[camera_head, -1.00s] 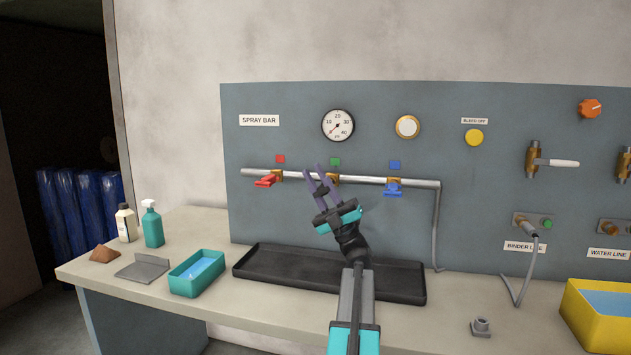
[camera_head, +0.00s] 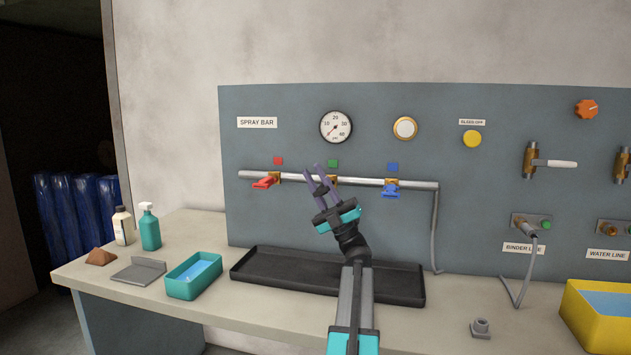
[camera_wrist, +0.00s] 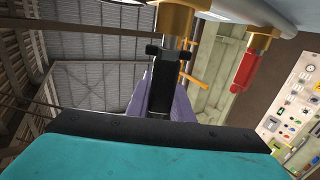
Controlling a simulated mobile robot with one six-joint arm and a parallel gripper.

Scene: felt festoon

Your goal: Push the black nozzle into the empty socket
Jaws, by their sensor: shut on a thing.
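My gripper (camera_head: 322,178) has purple fingers and is at the middle of the spray bar pipe (camera_head: 430,185), below the green tag. In the wrist view my gripper (camera_wrist: 166,100) is shut on the black nozzle (camera_wrist: 162,88), which has small side lugs. A brass socket (camera_wrist: 177,18) hangs from the pipe just beyond the nozzle, roughly in line with it. A short pale stem shows between them; I cannot tell how far it is inside. In the head view this socket (camera_head: 334,181) is partly hidden by the fingers, and the nozzle is hidden.
A red nozzle (camera_head: 264,183) is in the left socket and a blue nozzle (camera_head: 391,191) in the right one. A black tray (camera_head: 300,273) lies below the pipe. A teal tub (camera_head: 194,280) and spray bottle (camera_head: 150,230) stand to the left, a yellow tub (camera_head: 590,325) to the right.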

